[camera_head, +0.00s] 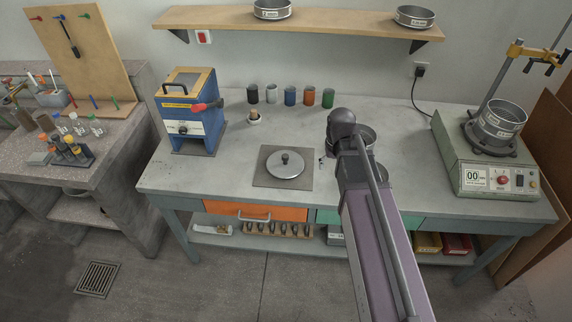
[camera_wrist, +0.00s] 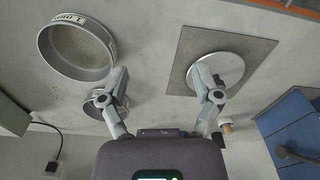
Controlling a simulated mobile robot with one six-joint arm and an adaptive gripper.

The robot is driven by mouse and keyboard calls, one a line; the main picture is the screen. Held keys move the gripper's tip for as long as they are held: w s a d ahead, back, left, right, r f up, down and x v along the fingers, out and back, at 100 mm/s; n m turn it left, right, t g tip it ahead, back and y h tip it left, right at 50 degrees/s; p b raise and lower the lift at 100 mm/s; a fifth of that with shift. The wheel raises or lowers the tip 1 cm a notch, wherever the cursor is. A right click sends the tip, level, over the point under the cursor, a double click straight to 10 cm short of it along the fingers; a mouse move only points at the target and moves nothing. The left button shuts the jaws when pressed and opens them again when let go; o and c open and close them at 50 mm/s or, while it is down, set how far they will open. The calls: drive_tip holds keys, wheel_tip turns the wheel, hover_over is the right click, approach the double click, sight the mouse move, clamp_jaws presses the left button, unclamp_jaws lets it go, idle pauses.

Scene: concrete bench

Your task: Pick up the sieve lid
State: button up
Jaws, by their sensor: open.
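The sieve lid (camera_head: 295,171) is a flat, pale metal disc with a dark round knob. It lies on a square grey mat (camera_head: 262,179) near the middle of the bench. In the wrist view the lid (camera_wrist: 232,66) sits on the mat (camera_wrist: 182,80), partly covered by the right-hand finger. My gripper (camera_wrist: 160,82) is open, with nothing between its fingers. It is above the bench, to the right of the lid in the head view, where my arm mostly hides it.
An open sieve (camera_wrist: 72,72) stands on the bench beside my gripper, with a smaller round vessel (camera_wrist: 94,105) close by. A blue machine (camera_head: 190,118) stands left of the lid; several coloured cups (camera_head: 290,96) stand behind it. A sieve shaker (camera_head: 488,165) is at right.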

sight(285, 156)
drive_tip(key=w+a+n, duration=0.2)
drive_tip(key=w+a, duration=1.2)
drive_tip(key=a, duration=0.1)
drive_tip(key=shift+a+n+t+y, duration=0.3)
drive_tip(key=shift+t, duration=0.1)
drive_tip(key=shift+f, duration=0.15)
drive_tip(key=f+b, duration=0.2)
drive_tip(key=b, duration=0.1)
drive_tip(key=f+b, duration=0.2)
drive_tip(key=f, duration=0.1)
drive_tip(key=w+f+b, duration=0.1)
drive_tip(key=f+b, duration=0.2)
drive_tip(key=shift+a+f+b, duration=0.15)
drive_tip(key=shift+a+b, duration=0.05)
drive_tip(key=shift+b, duration=0.15)
drive_tip(key=shift+w+f+b, duration=0.15)
drive_tip(key=shift+f+b, duration=1.15)
drive_tip(key=shift+w+f+b, duration=0.15)
drive_tip(key=shift+f+b, duration=1.15)
